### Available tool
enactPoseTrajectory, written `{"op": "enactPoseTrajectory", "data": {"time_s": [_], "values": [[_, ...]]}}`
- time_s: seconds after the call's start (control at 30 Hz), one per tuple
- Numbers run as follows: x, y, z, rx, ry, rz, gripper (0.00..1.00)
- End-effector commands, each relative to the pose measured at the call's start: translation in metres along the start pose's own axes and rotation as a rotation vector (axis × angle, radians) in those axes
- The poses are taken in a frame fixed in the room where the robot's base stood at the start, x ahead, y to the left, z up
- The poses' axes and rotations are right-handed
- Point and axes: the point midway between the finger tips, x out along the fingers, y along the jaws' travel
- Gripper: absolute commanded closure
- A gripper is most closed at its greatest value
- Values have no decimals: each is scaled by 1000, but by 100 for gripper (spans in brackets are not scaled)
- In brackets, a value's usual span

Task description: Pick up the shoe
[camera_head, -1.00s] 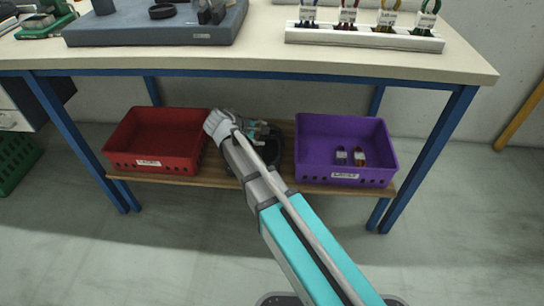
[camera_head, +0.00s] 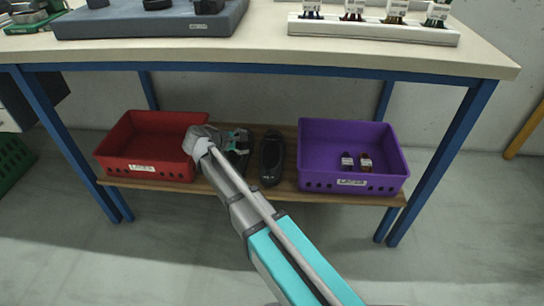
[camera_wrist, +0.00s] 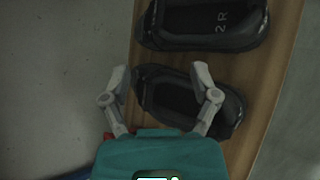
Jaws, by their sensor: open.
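Two black shoes lie side by side on the low wooden shelf. In the head view, one shoe (camera_head: 271,160) is in full view; the other shoe (camera_head: 240,160) is partly hidden by my gripper (camera_head: 236,138). In the wrist view, the nearer shoe (camera_wrist: 180,98) lies across the space ahead of and between the fingers of my gripper (camera_wrist: 160,72). The farther shoe (camera_wrist: 205,22) shows "2 R" on its insole. My gripper is open and empty. I cannot tell whether the right finger touches the nearer shoe.
A red crate (camera_head: 148,171) stands left of the shoes, close to my gripper. A purple crate (camera_head: 350,184) with small labelled items stands to the right. The tabletop (camera_head: 270,53) overhangs the shelf (camera_head: 285,190), and blue legs (camera_head: 440,160) flank it.

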Motion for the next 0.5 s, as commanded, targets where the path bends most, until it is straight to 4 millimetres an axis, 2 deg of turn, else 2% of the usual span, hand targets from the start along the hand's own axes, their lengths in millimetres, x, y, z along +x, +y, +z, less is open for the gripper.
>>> {"op": "enactPoseTrajectory", "data": {"time_s": [0.27,0.5], "values": [[23,-2,-1,2,-2,-2,22],[59,-2,-1,3,-3,-3,22]]}}
